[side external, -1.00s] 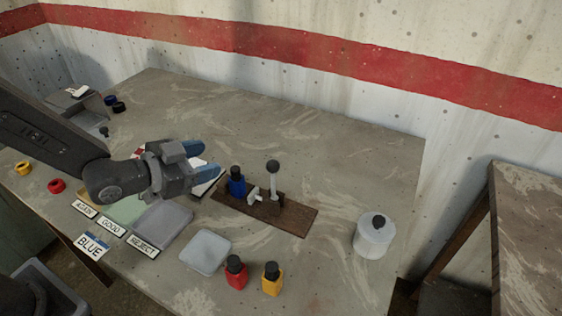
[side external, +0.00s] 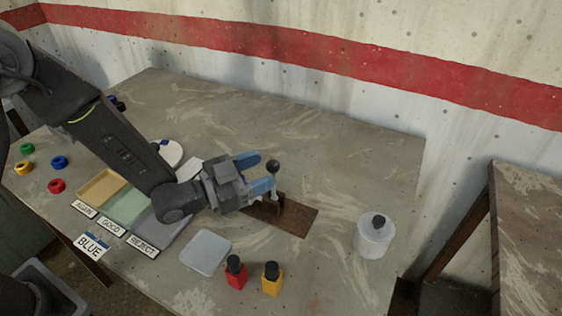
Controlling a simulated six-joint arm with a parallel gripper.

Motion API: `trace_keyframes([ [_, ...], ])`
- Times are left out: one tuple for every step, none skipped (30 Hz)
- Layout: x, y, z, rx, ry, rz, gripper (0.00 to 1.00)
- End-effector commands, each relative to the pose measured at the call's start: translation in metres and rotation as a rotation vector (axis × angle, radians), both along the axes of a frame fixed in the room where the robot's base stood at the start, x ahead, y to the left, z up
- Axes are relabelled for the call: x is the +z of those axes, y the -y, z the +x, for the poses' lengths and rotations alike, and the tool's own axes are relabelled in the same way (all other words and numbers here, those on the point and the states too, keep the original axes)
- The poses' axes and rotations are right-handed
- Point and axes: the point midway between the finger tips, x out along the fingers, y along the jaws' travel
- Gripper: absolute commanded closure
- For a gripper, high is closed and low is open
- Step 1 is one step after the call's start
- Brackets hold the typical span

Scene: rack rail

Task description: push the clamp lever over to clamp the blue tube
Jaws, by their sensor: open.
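The clamp lever, a rod with a dark ball knob (side external: 273,166), stands upright on the brown clamp board (side external: 298,218). My gripper (side external: 262,176) is open, with its blue fingers at the lever, just left of and below the knob. I cannot tell whether the fingers touch the lever. The blue tube is hidden behind my gripper, and so is the left part of the board.
A red bottle (side external: 236,276) and a yellow bottle (side external: 272,282) stand in front of the board, beside a pale square plate (side external: 205,252). A white round container (side external: 375,238) stands at the right. Sorting trays (side external: 100,187) lie left under my arm. The table behind the board is clear.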

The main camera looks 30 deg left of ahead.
Motion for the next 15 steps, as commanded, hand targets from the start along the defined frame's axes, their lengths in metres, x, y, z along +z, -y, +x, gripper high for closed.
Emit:
trace_keyframes([
  [0.0, 0.006, 0.008, -0.002, 0.0, 0.0, 0.44],
  [0.0, 0.009, 0.013, -0.001, 0.001, 0.0, 0.44],
  [0.0, 0.013, 0.019, -0.001, 0.001, 0.0, 0.44],
  [0.0, 0.016, 0.022, -0.001, -0.001, -0.001, 0.44],
  [0.0, 0.018, 0.026, 0.0, -0.001, -0.001, 0.44],
  [0.0, 0.021, 0.031, 0.0, 0.0, -0.001, 0.44],
  [0.0, 0.022, 0.033, 0.0, -0.001, -0.001, 0.44],
  [0.0, 0.024, 0.036, 0.0, -0.001, -0.001, 0.44],
  [0.0, 0.026, 0.039, 0.0, -0.001, -0.001, 0.44],
  [-0.001, 0.027, 0.04, 0.0, -0.001, 0.0, 0.44],
  [0.0, 0.028, 0.042, 0.0, -0.001, 0.0, 0.44],
  [0.0, 0.029, 0.043, 0.0, -0.001, 0.0, 0.44],
  [0.0, 0.03, 0.044, 0.0, -0.001, 0.0, 0.44],
  [0.0, 0.03, 0.045, 0.0, -0.001, 0.0, 0.44],
  [0.0, 0.03, 0.045, 0.0, -0.001, 0.0, 0.44],
])
